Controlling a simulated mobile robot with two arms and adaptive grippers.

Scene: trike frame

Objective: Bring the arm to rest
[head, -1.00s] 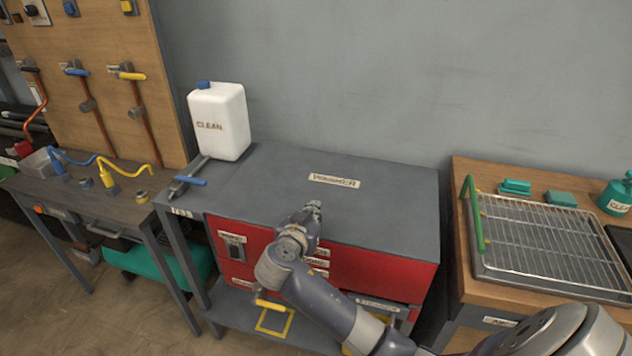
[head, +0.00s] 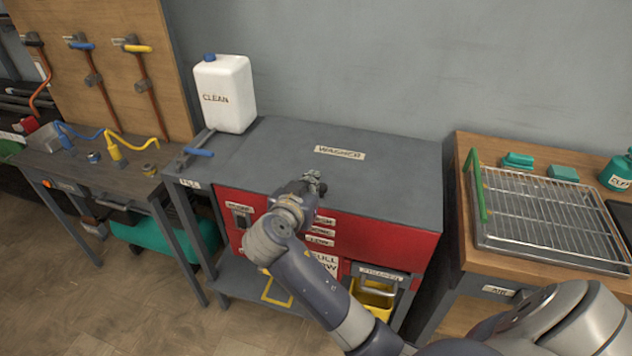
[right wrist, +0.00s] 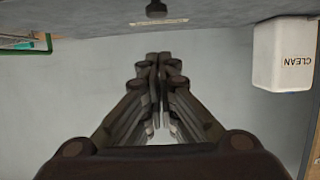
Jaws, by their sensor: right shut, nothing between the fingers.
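My right arm comes in from the lower right in the head view. Its gripper (head: 314,182) is over the front part of the grey-topped, red-fronted washer (head: 385,165). In the right wrist view the fingers (right wrist: 154,125) are together with nothing between them, and the grey wall lies beyond them. I cannot tell how high the gripper is above the washer top. My left gripper does not show in either view.
A white CLEAN jug (head: 225,95) stands at the washer's back left, near a blue-handled tap (head: 198,152). A wire rack (head: 550,230) sits on the wooden bench at right. A bench with hoses (head: 85,185) is at left. The washer's middle top is clear.

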